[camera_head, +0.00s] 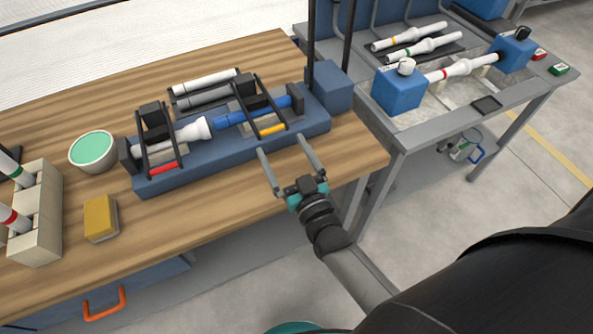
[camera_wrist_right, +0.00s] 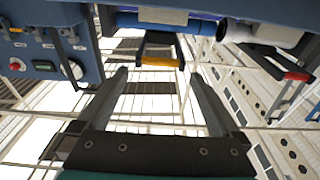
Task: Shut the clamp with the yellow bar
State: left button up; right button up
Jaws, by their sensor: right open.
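The yellow bar (camera_head: 272,129) is at the front end of a black clamp frame, on the right half of the blue fixture (camera_head: 236,155). The frame reaches over the blue pipe (camera_head: 235,117). I cannot tell how far the clamp is closed. My right gripper (camera_head: 283,144) is open and empty, just in front of the fixture near the yellow bar, apart from it. In the right wrist view, the yellow bar (camera_wrist_right: 160,62) shows ahead, between the open fingers (camera_wrist_right: 160,78). A second clamp with a red bar (camera_head: 163,168) is over the white pipe (camera_head: 193,132). My left gripper is out of view.
A blue block (camera_head: 333,88) with dark posts stands at the fixture's right end. Grey and white pipes (camera_head: 205,82) lie behind. A green-filled bowl (camera_head: 93,150), yellow sponge (camera_head: 100,216) and pale rack (camera_head: 37,215) are left. The front wooden tabletop (camera_head: 200,205) is clear.

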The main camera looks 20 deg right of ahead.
jog(key=s, duration=0.6)
jog(key=shift+f, duration=0.4)
jog(key=shift+d, duration=0.1)
